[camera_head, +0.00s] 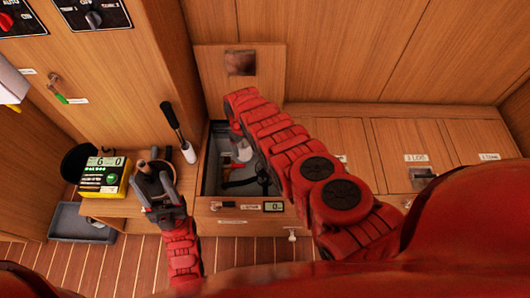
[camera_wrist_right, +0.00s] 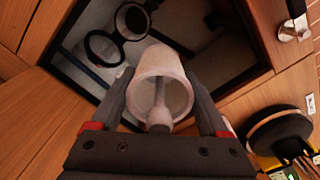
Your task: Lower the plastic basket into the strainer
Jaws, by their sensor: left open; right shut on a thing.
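My right gripper (camera_wrist_right: 161,100) is shut on the plastic basket (camera_wrist_right: 161,64), a whitish cup with a stem down its middle. The basket is over the open floor compartment and also shows in the head view (camera_head: 243,152). In the right wrist view, what looks like the strainer (camera_wrist_right: 103,48) has a round black rim and lies beyond the basket, apart from it in the picture. A second black ring (camera_wrist_right: 132,20), perhaps its lid, adjoins it. In the head view my arm hides much of the compartment. My left gripper (camera_head: 158,178) is open over the wooden ledge at the left.
The compartment's wooden rim (camera_head: 230,204) carries a small display (camera_head: 273,207). A yellow meter (camera_head: 103,177) and a black round object (camera_head: 78,162) stand left of my left gripper. A black-and-white handled tool (camera_head: 179,133) stands near the compartment. Closed panels (camera_head: 415,145) lie right.

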